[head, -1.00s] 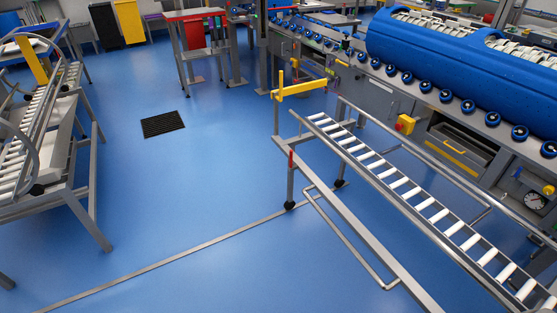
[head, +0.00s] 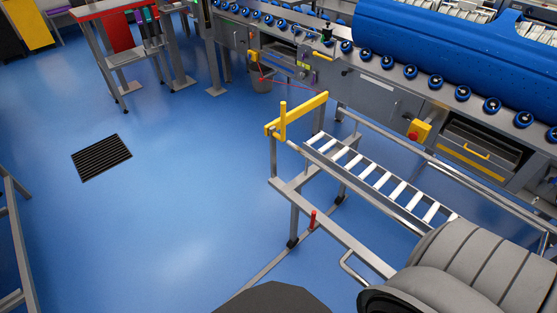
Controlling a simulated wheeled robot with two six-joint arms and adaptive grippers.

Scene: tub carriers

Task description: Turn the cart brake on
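The cart is a grey metal frame (head: 341,237) with a bed of white rollers on top, standing at the right of the head view. A yellow bar (head: 298,114) with an upright yellow post is at its far end. A small red-handled lever (head: 312,218) stands roughly upright on the near side rail, and looks like the brake. Black castors (head: 291,243) touch the floor below. Neither of my grippers can be seen. A grey ribbed part of my arm at the lower right hides the near end of the cart.
Behind the cart runs a conveyor line with blue rollers and a large blue tub (head: 430,48). A red emergency button on a yellow box (head: 418,131) is on its front. The blue floor left of the cart is open, with a black floor grate (head: 101,157).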

